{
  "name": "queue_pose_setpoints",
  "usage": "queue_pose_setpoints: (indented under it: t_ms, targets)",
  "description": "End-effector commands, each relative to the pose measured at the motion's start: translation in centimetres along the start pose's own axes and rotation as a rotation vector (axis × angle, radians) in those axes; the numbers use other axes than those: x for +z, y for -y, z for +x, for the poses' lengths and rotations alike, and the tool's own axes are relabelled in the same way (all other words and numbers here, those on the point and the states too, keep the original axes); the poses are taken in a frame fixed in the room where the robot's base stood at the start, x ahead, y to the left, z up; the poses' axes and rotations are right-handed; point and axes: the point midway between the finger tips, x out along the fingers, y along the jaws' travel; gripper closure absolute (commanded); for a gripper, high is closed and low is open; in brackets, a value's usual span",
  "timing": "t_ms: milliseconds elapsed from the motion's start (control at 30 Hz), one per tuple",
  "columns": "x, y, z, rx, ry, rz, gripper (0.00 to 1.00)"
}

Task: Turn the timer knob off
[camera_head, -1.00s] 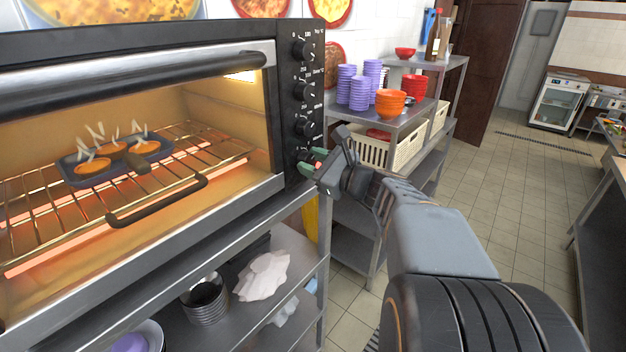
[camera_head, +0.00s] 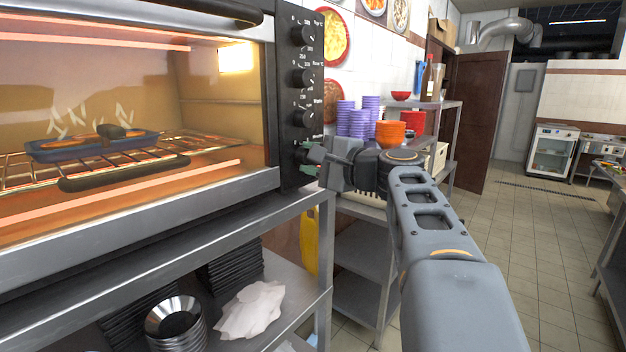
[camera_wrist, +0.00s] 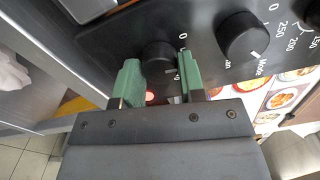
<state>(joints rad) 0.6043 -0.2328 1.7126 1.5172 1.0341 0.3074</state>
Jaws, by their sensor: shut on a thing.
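The oven (camera_head: 291,190) stands at the left, lit inside, with black knobs down its dark right-hand panel. The timer knob is the lowest one, mostly hidden behind my gripper (camera_head: 309,160) in the head view. In the wrist view the timer knob (camera_wrist: 159,56) sits between the two green fingertips of my gripper (camera_wrist: 158,74), which is shut on it. A small red light (camera_wrist: 150,96) glows beside the knob. The mode knob (camera_head: 303,119) is just above in the head view, and it also shows in the wrist view (camera_wrist: 243,36), clear of the fingers.
A steaming blue tray (camera_head: 85,150) with food is on the oven rack. The shelf below (camera_head: 285,250) holds metal bowls (camera_head: 175,322) and a white cloth (camera_head: 250,310). Purple cups (camera_head: 357,122) and orange bowls (camera_head: 390,133) stand behind my arm. The floor at right is clear.

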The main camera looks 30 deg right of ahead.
Motion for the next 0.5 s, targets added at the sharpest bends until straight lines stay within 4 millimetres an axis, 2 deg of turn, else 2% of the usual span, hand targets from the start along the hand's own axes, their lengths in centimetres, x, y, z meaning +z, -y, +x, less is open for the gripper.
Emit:
queue_pose_setpoints:
  t_ms: [33, 500]
  targets:
    - [-0.15, -0.71, 0.02, 0.001, 0.001, -0.044, 0.87]
    - [-0.09, -0.31, 0.05, 0.002, 0.002, -0.357, 0.87]
